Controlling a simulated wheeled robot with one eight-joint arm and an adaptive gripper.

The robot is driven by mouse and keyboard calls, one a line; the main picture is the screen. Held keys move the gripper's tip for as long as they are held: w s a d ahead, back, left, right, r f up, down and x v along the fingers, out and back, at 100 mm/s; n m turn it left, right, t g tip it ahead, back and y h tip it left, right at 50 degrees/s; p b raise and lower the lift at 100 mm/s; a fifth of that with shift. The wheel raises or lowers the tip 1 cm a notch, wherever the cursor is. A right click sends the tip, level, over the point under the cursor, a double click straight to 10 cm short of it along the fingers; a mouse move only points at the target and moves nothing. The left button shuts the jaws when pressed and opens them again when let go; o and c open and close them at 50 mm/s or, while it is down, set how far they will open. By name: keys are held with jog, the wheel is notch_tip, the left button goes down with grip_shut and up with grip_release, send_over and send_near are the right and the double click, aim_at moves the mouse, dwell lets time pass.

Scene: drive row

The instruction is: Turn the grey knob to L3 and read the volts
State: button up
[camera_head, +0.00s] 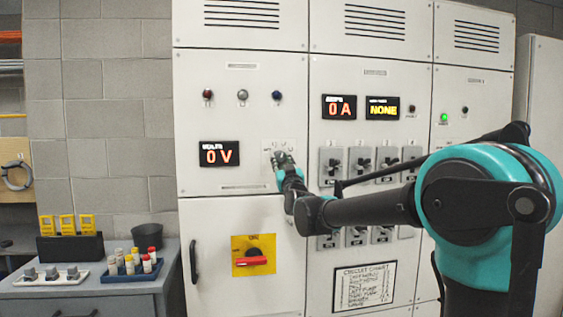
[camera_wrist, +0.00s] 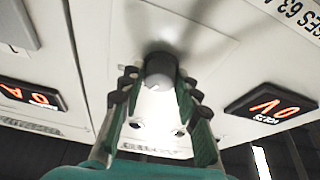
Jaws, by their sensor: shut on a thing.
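The grey knob (camera_wrist: 160,70) sits between the two fingers of my gripper (camera_wrist: 158,82) in the wrist view, and the gripper is shut on it. A pale mark shows on the knob's face; the position labels around it are too blurred or covered to read. In the head view my gripper (camera_head: 284,161) is at the panel and mostly hides the knob. The volt display (camera_head: 219,153) reads 0 V, to the left of my gripper. It also shows, upside down, in the wrist view (camera_wrist: 271,107).
An amp display (camera_head: 340,107) reads 0 A and a yellow display (camera_head: 382,108) reads NONE. Breaker switches (camera_head: 331,166) are right of my gripper. A red-handled rotary switch (camera_head: 253,256) is below. A side bench (camera_head: 100,290) holds fuses and a black cup.

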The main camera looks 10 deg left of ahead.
jog(key=m+h, duration=0.1)
jog(key=m, duration=0.2)
jog(key=m+h, duration=0.2)
jog(key=m, duration=0.1)
jog(key=shift+a+t, duration=0.2)
jog(key=shift+t, duration=0.2)
jog(key=shift+a+m+h, duration=0.1)
jog(key=shift+m+h, duration=1)
jog(key=shift+m, duration=1.3)
jog(key=shift+r+m, duration=0.1)
jog(key=shift+m, duration=0.2)
jog(key=o, duration=1.2)
jog(key=shift+c, duration=0.2)
jog(key=shift+s, duration=0.1)
jog(key=a+v, duration=0.1)
jog(key=v, duration=1.1)
jog(key=shift+d, duration=0.45)
